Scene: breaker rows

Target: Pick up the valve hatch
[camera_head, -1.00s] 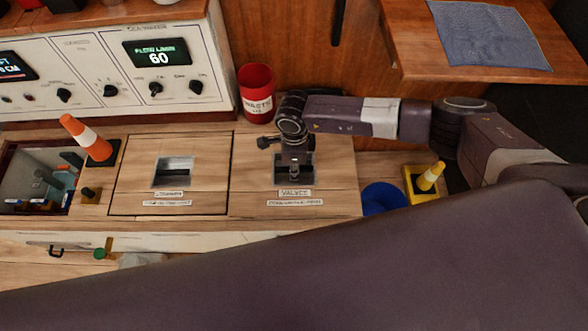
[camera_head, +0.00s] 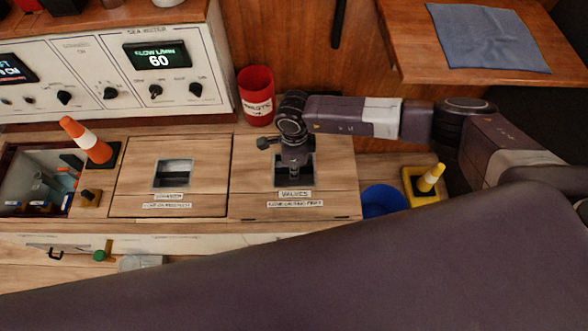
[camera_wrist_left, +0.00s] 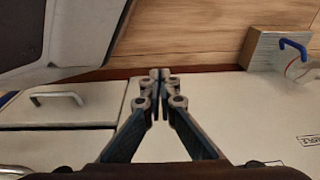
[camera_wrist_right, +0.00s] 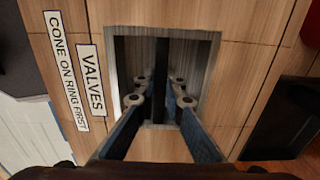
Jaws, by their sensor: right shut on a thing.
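The valve hatch (camera_head: 335,178) is a wooden panel in the worktop, labelled VALVES, with a square metal recess. It also shows in the right wrist view (camera_wrist_right: 232,75), with the label CONE ON RING FIRST. My right gripper (camera_head: 294,180) reaches down into the recess. In the right wrist view its fingers (camera_wrist_right: 160,88) sit on either side of the dark bar in the recess and are shut on it. The hatch is level or nearly so. My left gripper (camera_wrist_left: 159,78) shows in the left wrist view, fingertips together and empty, over a pale panel.
A second hatch (camera_head: 130,185) with its own recess lies left. Further left are an open compartment (camera_head: 40,180) and an orange cone (camera_head: 86,138). A red waste cup (camera_head: 256,97) stands behind.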

